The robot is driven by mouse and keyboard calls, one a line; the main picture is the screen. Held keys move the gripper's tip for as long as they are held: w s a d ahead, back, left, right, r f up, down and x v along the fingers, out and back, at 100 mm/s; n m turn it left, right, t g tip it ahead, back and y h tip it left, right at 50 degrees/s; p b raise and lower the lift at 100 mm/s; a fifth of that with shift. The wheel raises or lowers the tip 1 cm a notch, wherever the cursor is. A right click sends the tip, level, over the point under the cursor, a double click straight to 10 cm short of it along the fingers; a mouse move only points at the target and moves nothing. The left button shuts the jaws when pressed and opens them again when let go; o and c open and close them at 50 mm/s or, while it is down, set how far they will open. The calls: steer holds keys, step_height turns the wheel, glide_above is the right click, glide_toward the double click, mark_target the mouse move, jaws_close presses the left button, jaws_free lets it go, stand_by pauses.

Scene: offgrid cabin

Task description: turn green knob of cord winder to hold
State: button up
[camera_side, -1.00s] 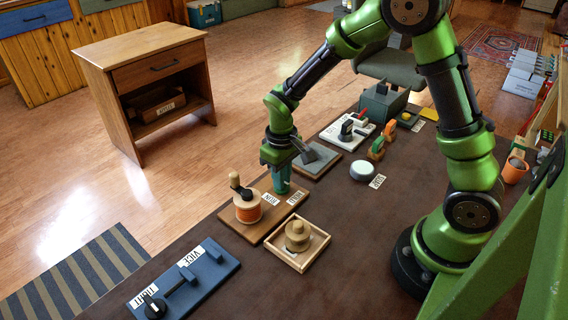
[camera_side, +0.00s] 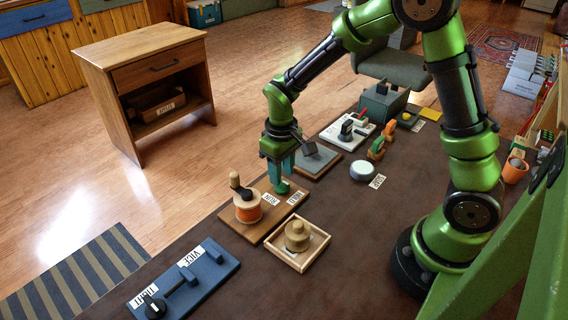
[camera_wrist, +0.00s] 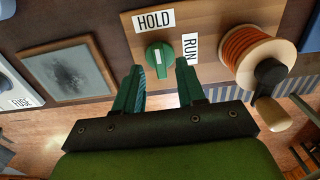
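The green knob (camera_side: 282,188) is on the wooden board of the cord winder (camera_side: 240,230). In the wrist view the knob (camera_wrist: 159,58) has a white mark, with the HOLD label (camera_wrist: 154,19) above it and the RUN label (camera_wrist: 190,55) to its right. Its grip ridge looks roughly upright in that view. My gripper (camera_side: 281,174) is just above the knob, pointing down. In the wrist view my gripper (camera_wrist: 159,66) is open, with one finger on each side of the knob and visible gaps. The fingers hold nothing.
The orange cord spool (camera_side: 248,209) with its crank stands beside the knob. A wooden tray (camera_side: 270,247) with a round stacked piece is in front. A grey-topped board (camera_side: 315,162) lies behind the gripper. A blue vice (camera_side: 190,285) is at lower left.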

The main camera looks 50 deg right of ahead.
mark_target(285, 184)
step_height(285, 184, up, 15)
steer(key=shift+f, duration=0.1)
stand_by(0.4)
steer(key=s+r+m+t+y, duration=0.1)
steer(key=s+r+m+t, duration=0.1)
steer(key=s, duration=0.5)
steer(key=s+r+m+t+y, duration=0.1)
steer(key=s+r+m+t, duration=0.1)
steer(key=s+t, duration=0.3)
steer(key=shift+s+a+r, duration=0.15)
steer(key=shift+s+r, duration=0.2)
steer(key=shift+s, duration=0.9)
